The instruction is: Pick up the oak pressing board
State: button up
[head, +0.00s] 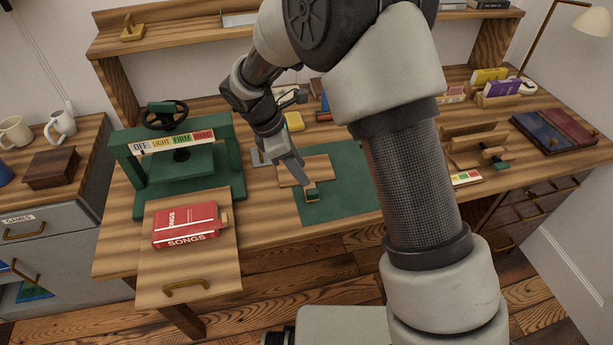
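A flat, light wooden board (318,170), which looks like the oak pressing board, lies at the left edge of the green mat (345,205). My arm hides part of it. My gripper (311,193) points down over the mat's left side, at the board's near edge. I cannot tell whether it touches the board, or whether its fingers are open or shut.
A green press (180,165) with a handwheel stands at left. A red songs book (185,226) lies on a pull-out shelf (190,275). A yellow item (294,121) sits behind my gripper. Wooden stands (475,145) and dark books (553,131) are at right.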

aim_at(314, 190)
jog(key=b+x, duration=0.1)
jog(key=x, duration=0.8)
jog(key=shift+f, duration=0.25)
grip_shut()
